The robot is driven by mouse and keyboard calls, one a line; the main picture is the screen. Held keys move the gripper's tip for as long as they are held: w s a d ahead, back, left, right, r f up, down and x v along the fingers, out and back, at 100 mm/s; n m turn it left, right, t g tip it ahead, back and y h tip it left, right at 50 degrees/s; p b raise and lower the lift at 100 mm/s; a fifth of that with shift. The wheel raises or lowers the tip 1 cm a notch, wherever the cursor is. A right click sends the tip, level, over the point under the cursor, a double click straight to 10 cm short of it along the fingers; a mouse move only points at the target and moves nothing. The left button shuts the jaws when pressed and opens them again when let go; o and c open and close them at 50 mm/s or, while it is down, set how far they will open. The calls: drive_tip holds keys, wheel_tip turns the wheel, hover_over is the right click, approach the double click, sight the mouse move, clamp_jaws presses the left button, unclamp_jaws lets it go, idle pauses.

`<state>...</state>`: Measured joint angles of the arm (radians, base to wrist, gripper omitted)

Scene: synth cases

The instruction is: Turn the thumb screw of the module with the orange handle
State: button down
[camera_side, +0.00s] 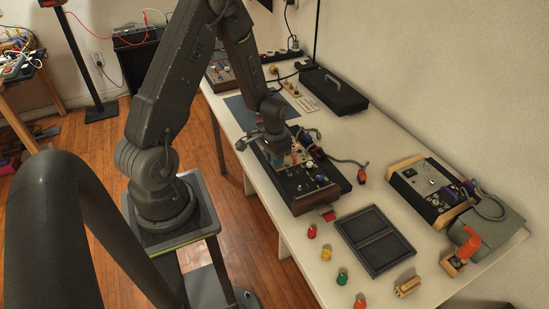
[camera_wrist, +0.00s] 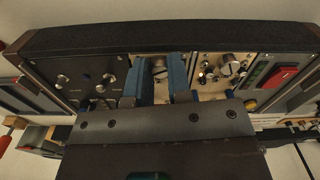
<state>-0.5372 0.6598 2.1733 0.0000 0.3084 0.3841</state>
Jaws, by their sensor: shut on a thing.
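My gripper (camera_wrist: 156,92) reaches down at a long rack of modules (camera_side: 303,187) on the white table. Its two blue fingers stand against a cream module (camera_wrist: 158,88) near the middle of the rack. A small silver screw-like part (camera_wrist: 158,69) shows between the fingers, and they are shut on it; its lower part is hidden. In the side view, my gripper (camera_side: 268,141) is over the far end of the rack. I cannot make out an orange handle on the gripped module. A red-orange part (camera_wrist: 283,77) shows on a module further right.
A dark module (camera_wrist: 86,80) and a cream module with knobs (camera_wrist: 226,70) flank the gripped one. On the table are an empty black tray (camera_side: 375,240), several coloured knobs (camera_side: 327,254), a second device (camera_side: 428,187), an orange-handled part (camera_side: 467,243) and a black case (camera_side: 332,91).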

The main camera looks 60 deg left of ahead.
drive_tip(key=n, duration=1.3)
idle(0.5)
drive_tip(key=c, duration=1)
unclamp_jaws()
drive_tip(key=shift+c, duration=0.2)
drive_tip(key=shift+r, duration=0.15)
wheel_tip(320, 180, up, 14)
drive_tip(key=shift+f, duration=0.2)
